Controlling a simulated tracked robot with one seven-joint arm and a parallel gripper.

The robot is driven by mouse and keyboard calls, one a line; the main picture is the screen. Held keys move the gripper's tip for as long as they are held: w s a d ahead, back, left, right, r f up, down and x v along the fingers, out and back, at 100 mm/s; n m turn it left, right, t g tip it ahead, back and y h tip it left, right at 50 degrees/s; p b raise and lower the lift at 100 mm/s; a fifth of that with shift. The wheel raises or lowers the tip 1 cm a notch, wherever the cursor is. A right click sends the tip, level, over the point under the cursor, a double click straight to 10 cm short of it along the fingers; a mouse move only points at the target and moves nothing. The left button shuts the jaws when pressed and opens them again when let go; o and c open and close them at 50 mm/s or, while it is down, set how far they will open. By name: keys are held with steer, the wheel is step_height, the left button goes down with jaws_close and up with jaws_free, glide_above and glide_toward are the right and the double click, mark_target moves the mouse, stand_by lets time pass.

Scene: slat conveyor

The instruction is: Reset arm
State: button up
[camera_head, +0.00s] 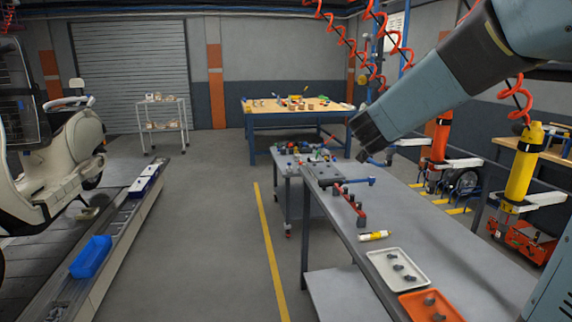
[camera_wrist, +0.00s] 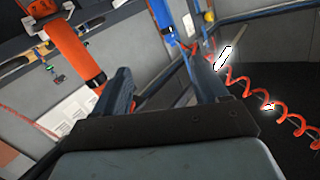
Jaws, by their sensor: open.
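My arm comes in from the upper right of the head view. Its dark end, my gripper (camera_head: 364,138), hangs above the far end of the grey workbench (camera_head: 456,243), clear of the bench top. The fingers are hard to make out there. In the wrist view both fingers of my gripper (camera_wrist: 162,78) stand wide apart with nothing held between them. The wrist view looks past them to the wall and a red coiled hose (camera_wrist: 262,103).
On the bench lie a white tray (camera_head: 377,257) and an orange tray (camera_head: 407,303) with grey parts, a yellow tube (camera_head: 374,236) and a red-grey part (camera_head: 350,200). A small cart (camera_head: 289,172) stands behind. The conveyor (camera_head: 126,222) carries a blue bin (camera_head: 91,257). Floor between is clear.

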steer(key=s+a+f+n+g+y, duration=0.2)
steer(key=s+a+n+y, duration=0.55)
steer(key=s+y, duration=0.35)
steer(key=s+d+f+g+h, duration=0.1)
steer(key=s+d+f+g, duration=0.1)
steer(key=s, duration=0.8)
steer(key=s+d+f+g+h, duration=0.2)
steer(key=s+f+g, duration=0.3)
steer(key=s, duration=0.5)
steer(key=shift+f+n, duration=0.45)
steer(key=shift+f, duration=0.15)
